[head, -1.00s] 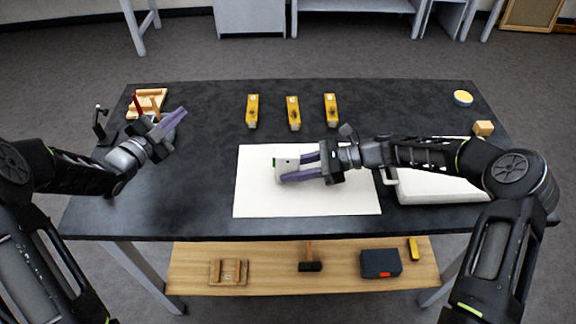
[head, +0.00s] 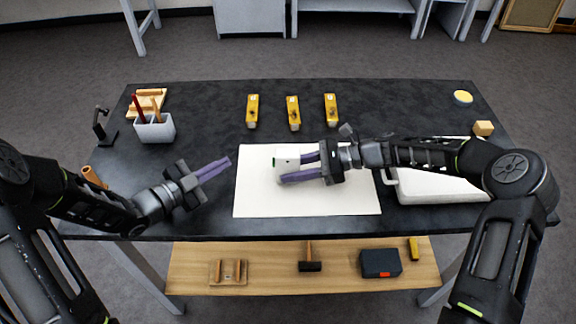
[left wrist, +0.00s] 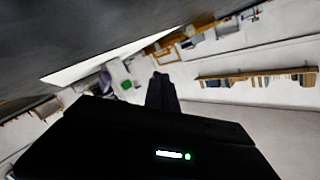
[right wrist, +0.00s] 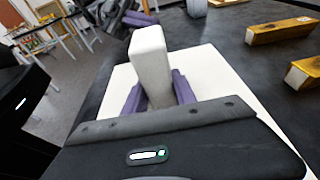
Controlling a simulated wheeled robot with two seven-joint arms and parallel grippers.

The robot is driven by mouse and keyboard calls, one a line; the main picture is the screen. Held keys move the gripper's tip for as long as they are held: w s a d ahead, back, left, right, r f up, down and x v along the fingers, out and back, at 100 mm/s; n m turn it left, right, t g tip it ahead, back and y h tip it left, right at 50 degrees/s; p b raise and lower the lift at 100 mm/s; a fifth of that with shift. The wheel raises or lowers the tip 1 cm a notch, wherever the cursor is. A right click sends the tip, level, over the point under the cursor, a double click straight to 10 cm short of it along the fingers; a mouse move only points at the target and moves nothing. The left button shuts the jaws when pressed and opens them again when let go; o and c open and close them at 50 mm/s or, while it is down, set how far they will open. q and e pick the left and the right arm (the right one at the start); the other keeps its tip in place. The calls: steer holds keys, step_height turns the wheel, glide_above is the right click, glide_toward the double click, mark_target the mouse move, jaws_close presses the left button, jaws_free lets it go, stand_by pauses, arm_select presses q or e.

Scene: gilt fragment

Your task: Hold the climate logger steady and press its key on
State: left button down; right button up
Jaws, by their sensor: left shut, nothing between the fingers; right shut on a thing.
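The climate logger (head: 286,164) is a small pale block with a green mark on its left end. It stands over the white sheet (head: 255,203). My right gripper (head: 295,166) is shut on the logger from the right; the right wrist view shows the pale block (right wrist: 150,60) upright between the purple fingers. My left gripper (head: 227,162) is shut and empty, left of the sheet, its fingertips pointing right towards the logger and apart from it. In the left wrist view the logger (left wrist: 117,72) shows small, with its green mark. I cannot make out its key clearly.
Several yellow blocks (head: 293,112) stand in a row behind the sheet. A white case (head: 440,186) lies under my right arm. A pen cup (head: 154,129) and a wooden rack (head: 148,102) stand at the back left. The dark table (head: 210,130) is bare between them and the sheet.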

mark_target(274, 162)
arm_select(q)
steer(key=shift+d, duration=4.25)
steer(key=shift+d, duration=0.15)
steer(key=shift+d, duration=0.3)
steer(key=shift+d, duration=0.35)
steer(key=shift+a, duration=0.8)
steer(key=shift+a, duration=0.1)
